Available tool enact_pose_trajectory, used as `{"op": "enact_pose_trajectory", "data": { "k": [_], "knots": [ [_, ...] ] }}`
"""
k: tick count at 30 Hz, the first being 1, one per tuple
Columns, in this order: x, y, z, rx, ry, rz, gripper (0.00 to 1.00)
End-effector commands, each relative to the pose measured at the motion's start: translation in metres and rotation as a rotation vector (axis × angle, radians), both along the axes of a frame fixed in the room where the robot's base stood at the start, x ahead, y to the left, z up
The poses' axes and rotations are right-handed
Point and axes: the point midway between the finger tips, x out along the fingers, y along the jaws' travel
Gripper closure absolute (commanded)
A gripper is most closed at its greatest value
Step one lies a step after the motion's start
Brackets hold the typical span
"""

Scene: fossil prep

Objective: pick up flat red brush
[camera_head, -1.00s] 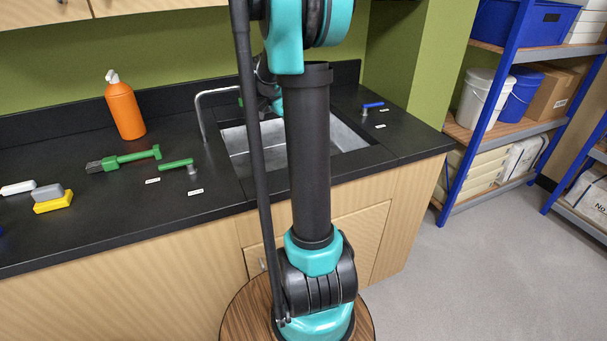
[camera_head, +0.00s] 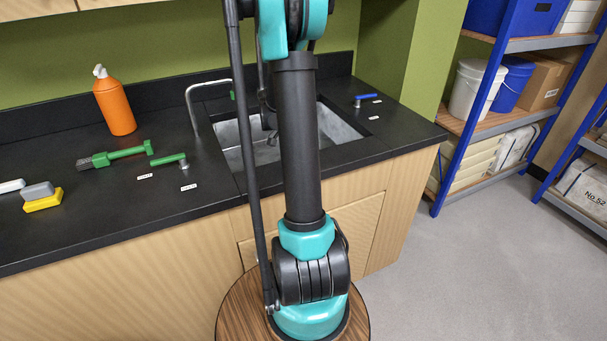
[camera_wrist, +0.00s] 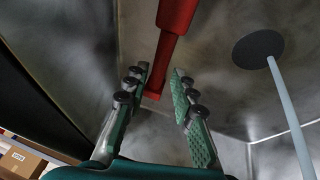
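The flat red brush (camera_wrist: 172,35) shows only in the wrist view, at top centre, inside the metal sink. Its wide red handle part runs out of the top edge and a narrower end reaches down toward my fingers. My gripper (camera_wrist: 160,70) is open, with one finger on each side of the narrow end. I see no clear contact between fingers and brush. The brush's bristles are not in view. In the head view my arm hides part of the sink (camera_head: 232,158), and the brush cannot be seen there.
The sink walls are close around my gripper. A dark round drain (camera_wrist: 258,48) with a pale rod is at right. On the black counter (camera_head: 95,215) are an orange bottle (camera_head: 116,107), a green-handled brush (camera_head: 115,154), a green tap handle (camera_head: 169,159) and a yellow-grey block (camera_head: 42,198).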

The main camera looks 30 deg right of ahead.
Motion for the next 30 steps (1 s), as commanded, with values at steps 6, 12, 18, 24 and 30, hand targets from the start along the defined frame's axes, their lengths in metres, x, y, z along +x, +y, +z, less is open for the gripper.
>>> {"op": "enact_pose_trajectory", "data": {
  "k": [6, 12, 18, 24, 30],
  "knots": [
    [-0.005, -0.011, -0.03, 0.0, 0.0, -0.002, 0.74],
    [-0.008, -0.015, -0.041, 0.0, 0.0, 0.0, 0.74],
    [-0.008, -0.015, -0.041, 0.0, 0.0, 0.0, 0.76],
    [-0.008, -0.015, -0.041, 0.0, 0.0, 0.0, 1.0],
    [-0.007, -0.015, -0.041, 0.0, 0.0, 0.0, 1.0]
  ]
}}
